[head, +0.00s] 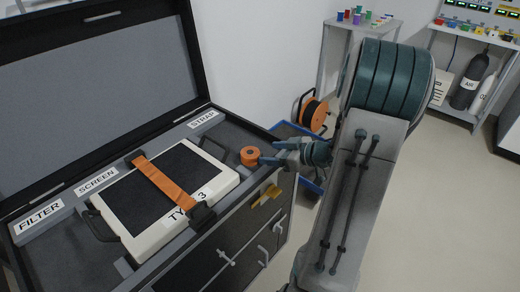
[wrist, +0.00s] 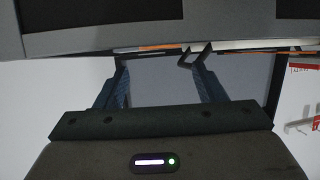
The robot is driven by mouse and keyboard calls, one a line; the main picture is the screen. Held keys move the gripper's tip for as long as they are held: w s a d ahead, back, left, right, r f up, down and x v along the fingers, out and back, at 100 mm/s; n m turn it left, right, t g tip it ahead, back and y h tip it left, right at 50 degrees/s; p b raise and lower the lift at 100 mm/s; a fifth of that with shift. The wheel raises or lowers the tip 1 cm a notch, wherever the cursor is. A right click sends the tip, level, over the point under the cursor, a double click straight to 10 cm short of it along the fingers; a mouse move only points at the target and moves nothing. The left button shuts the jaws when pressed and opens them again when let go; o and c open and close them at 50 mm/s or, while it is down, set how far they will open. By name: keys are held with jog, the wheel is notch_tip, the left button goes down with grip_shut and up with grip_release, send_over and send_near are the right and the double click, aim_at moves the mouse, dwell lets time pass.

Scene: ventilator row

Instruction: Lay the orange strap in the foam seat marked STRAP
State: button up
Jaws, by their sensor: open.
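A rolled orange strap (head: 250,155) with a dark centre sits at the right end of the open case, near the foam label STRAP (head: 203,120). I cannot tell whether it lies fully down in its seat. My gripper (head: 264,160) is open, its fingertips close beside the roll's right side; contact is unclear. In the wrist view my open gripper (wrist: 160,62) shows no roll between its fingers. A flat orange band (head: 163,181) lies across a white-framed dark panel (head: 219,182) marked TYPE 3. Thin orange streaks (wrist: 155,47) show beyond the fingers in the wrist view.
The case's raised lid (head: 100,80) stands at the back left. Labels SCREEN (head: 96,181) and FILTER (head: 38,217) mark other places. Dark cabinet doors (head: 240,245) are below the case. An orange reel (head: 314,114) and blue bin (head: 285,131) stand behind; floor at right is open.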

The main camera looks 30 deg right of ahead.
jog(key=shift+s+d+r, duration=0.3)
jog(key=shift+s+d, duration=0.05)
jog(key=shift+s, duration=0.1)
notch_tip(320, 180, up, 5)
jog(key=w+a+m+g+h, duration=0.15)
jog(key=m+h, duration=0.25)
jog(key=h, duration=0.6)
jog(key=s+a+m+g+y, duration=0.2)
jog(key=s+a+g, duration=0.6)
jog(key=s+a, duration=0.9)
jog(key=shift+s+a+y, duration=0.2)
jog(key=shift+s+y, duration=0.2)
jog(key=shift+s, duration=0.6)
